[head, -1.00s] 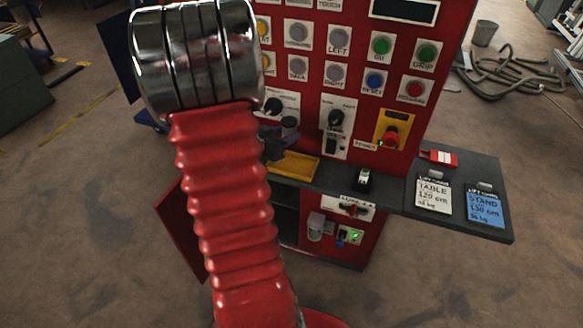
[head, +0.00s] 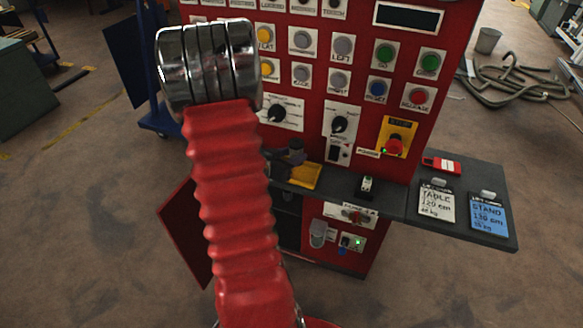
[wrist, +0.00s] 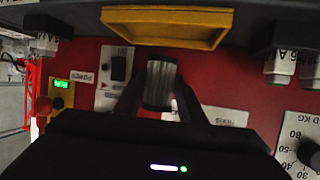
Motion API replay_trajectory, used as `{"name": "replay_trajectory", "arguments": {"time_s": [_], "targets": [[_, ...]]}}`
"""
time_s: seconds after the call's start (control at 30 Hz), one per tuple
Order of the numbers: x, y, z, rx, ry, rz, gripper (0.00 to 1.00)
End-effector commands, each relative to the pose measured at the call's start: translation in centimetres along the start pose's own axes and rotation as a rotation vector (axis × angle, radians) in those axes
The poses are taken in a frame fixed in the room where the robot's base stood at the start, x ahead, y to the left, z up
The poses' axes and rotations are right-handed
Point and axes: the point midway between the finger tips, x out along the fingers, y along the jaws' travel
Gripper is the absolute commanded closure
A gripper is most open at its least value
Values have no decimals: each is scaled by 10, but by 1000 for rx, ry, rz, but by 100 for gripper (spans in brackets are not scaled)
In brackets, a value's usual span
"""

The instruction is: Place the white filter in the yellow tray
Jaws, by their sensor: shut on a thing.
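The yellow tray (head: 305,177) sits on the dark shelf at the foot of the red panel, partly hidden by my arm. In the wrist view the tray (wrist: 165,14) is upside down at the top. My gripper (wrist: 158,92) is shut on a ribbed cylinder (wrist: 160,75), which looks grey and shaded; no other filter is clear in view. In the head view the gripper (head: 280,158) and the cylinder (head: 294,150) are close to the tray, seemingly just above its back part. I cannot tell whether the cylinder touches the tray.
The red panel (head: 320,85) with buttons and knobs rises behind the tray. A small black switch box (head: 367,187) stands right of the tray. On the side shelf lie a white tag (head: 437,203), a blue tag (head: 488,213) and a red box (head: 441,163).

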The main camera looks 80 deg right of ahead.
Motion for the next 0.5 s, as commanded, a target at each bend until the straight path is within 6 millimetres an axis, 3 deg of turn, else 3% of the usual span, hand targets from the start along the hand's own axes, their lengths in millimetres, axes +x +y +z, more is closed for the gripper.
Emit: {"name": "replay_trajectory", "arguments": {"time_s": [0.5], "targets": [[4, 0, 9, -1, -1, 0, 86]]}}
